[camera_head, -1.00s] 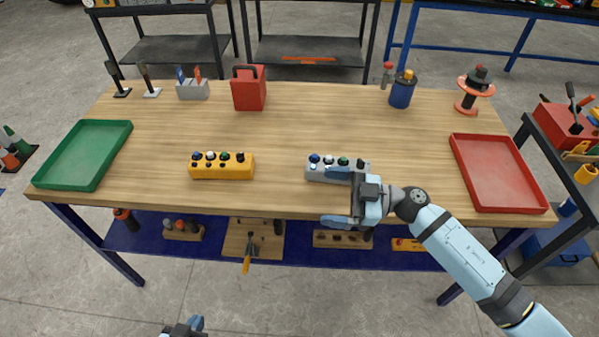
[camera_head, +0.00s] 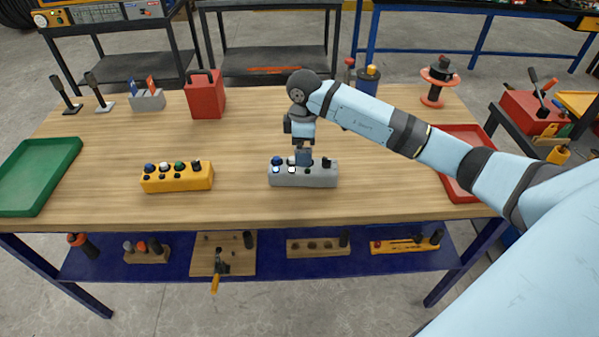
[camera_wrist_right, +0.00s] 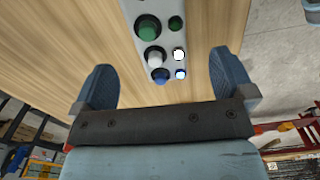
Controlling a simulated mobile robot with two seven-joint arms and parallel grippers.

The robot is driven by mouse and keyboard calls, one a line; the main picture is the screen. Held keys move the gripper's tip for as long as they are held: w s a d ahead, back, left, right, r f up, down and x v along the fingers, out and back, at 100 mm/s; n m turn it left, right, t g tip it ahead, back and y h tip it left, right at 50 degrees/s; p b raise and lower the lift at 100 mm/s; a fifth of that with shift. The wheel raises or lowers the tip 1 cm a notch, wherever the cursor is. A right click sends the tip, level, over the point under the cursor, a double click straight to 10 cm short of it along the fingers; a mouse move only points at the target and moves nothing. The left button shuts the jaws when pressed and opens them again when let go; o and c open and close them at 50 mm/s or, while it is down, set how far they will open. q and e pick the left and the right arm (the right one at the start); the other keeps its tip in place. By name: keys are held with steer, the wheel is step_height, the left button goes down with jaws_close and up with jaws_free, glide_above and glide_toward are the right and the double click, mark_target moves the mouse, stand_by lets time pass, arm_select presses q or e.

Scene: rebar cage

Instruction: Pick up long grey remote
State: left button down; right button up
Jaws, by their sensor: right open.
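The long grey remote (camera_head: 282,181) is a grey box with several round buttons, lying on the wooden table near its front edge. My right gripper (camera_head: 304,158) points down over the remote and hides part of its top. In the right wrist view my right gripper (camera_wrist_right: 163,75) is open, with its two blue fingers wide apart. The remote's grey top (camera_wrist_right: 128,10) with green, white and blue buttons shows between and beyond the fingers. I cannot tell whether the fingers touch it. My left gripper is not in view.
A yellow button box (camera_head: 178,181) lies to the left on the table (camera_head: 240,205). A green tray (camera_head: 18,205) is at the left, a red tray (camera_head: 448,190) at the right behind my arm. A red can (camera_head: 206,98) stands at the back. The table between the boxes is clear.

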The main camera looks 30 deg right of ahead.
mark_target(303, 169)
step_height(303, 169, down, 9)
steer(key=shift+w+f+p, duration=0.15)
steer(key=shift+p, duration=0.15)
steer(key=shift+c, duration=0.5)
steer(key=c, duration=1)
